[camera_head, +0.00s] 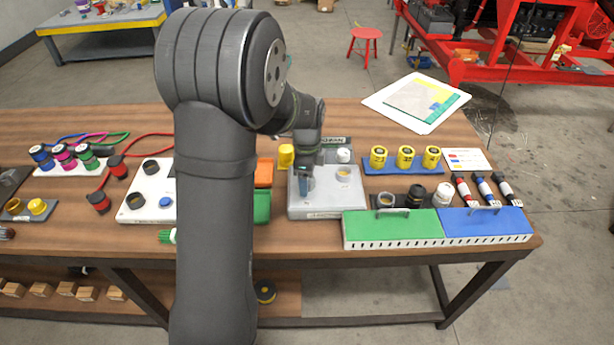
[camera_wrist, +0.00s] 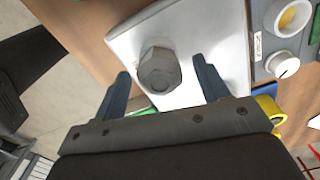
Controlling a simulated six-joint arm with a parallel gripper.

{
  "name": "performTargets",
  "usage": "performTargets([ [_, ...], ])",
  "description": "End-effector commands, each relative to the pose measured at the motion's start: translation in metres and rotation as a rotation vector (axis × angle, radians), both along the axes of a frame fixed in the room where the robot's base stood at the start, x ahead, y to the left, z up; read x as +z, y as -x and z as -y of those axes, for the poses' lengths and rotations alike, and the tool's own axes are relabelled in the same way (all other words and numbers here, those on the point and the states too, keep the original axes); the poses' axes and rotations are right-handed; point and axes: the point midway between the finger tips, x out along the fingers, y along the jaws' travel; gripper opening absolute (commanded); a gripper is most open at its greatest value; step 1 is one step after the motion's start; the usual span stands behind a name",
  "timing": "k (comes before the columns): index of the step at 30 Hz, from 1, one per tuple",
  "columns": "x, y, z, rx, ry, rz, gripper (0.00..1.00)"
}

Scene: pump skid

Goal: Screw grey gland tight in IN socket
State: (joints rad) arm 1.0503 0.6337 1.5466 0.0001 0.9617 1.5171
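The grey gland (camera_wrist: 160,72), a hex-shaped fitting, stands on a pale grey plate (camera_wrist: 205,25) in the wrist view. My gripper (camera_wrist: 161,65) is open, with one finger on each side of the gland and a visible gap on both sides. In the head view my gripper (camera_head: 307,183) is low over the pale grey box (camera_head: 325,207) at the middle of the bench. The gland cannot be made out there, and my wrist covers part of the box. The socket under the gland is hidden, and I cannot read an IN label.
In the wrist view, a grey panel beside the plate carries a yellow-lined ring (camera_wrist: 290,18) and a white knob (camera_wrist: 285,66). In the head view, green (camera_head: 385,230) and blue (camera_head: 485,226) lidded boxes stand at the front right. Yellow caps (camera_head: 405,157) stand behind them.

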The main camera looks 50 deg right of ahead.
Motion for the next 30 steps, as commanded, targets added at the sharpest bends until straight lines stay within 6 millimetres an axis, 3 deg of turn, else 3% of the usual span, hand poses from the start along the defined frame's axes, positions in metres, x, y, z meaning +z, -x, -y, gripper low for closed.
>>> performTargets([
  [11,0.0002,0.0000,0.0001,0.009,0.000,0.000,0.68],
  [21,0.0003,0.0000,0.0001,0.327,0.000,0.000,0.68],
  [30,0.0002,0.0000,0.0001,0.484,0.000,0.000,0.68],
])
